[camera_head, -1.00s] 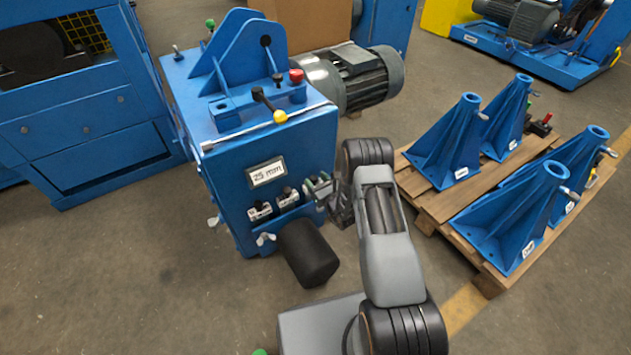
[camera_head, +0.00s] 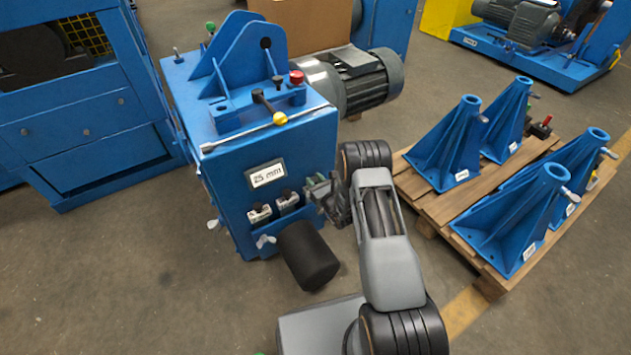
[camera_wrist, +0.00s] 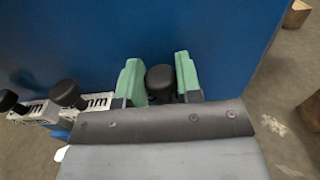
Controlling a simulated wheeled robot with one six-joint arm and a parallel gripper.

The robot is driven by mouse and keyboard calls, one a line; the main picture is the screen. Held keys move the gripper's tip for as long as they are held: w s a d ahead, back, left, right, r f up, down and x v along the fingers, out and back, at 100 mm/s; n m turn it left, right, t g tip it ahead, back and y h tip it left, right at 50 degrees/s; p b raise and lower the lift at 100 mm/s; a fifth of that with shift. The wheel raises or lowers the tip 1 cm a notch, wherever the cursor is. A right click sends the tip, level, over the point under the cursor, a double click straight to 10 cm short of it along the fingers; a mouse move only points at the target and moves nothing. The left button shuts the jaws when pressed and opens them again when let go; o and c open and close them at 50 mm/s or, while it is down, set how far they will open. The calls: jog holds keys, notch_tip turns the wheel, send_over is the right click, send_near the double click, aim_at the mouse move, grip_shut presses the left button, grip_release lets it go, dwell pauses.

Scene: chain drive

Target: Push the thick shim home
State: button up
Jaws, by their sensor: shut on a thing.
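The blue machine stand (camera_head: 225,165) bears a "25 mm" plate on its front, with a row of knobbed shims low on that face. My gripper (camera_head: 318,188) is at the right end of this row, against or very near the face. In the wrist view its green pads (camera_wrist: 160,82) stand on both sides of a black knob (camera_wrist: 160,78), which I take as the thick shim's handle. The shim body below it is hidden by my gripper, so its depth cannot be told. Two other shims with black knobs and white labels (camera_wrist: 90,103) sit to the left.
A black cylinder (camera_head: 308,258) sticks out below the shims, close to my arm. Wing-handled screws (camera_head: 265,241) are beside it. A pallet (camera_head: 440,205) with several blue brackets stands at right. Open floor (camera_head: 120,270) lies at left.

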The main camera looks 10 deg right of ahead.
grip_shut()
notch_tip(320, 180, down, 5)
jog(key=b, duration=0.4)
jog(key=shift+f, duration=0.1)
jog(key=shift+s, duration=0.1)
jog(key=o, duration=0.9)
grip_release()
jog(key=p+v, duration=0.4)
jog(key=v, duration=0.9)
jog(key=shift+s+d+r+p, duration=0.15)
jog(key=shift+s+r+p, duration=0.05)
jog(key=shift+s+p, duration=0.1)
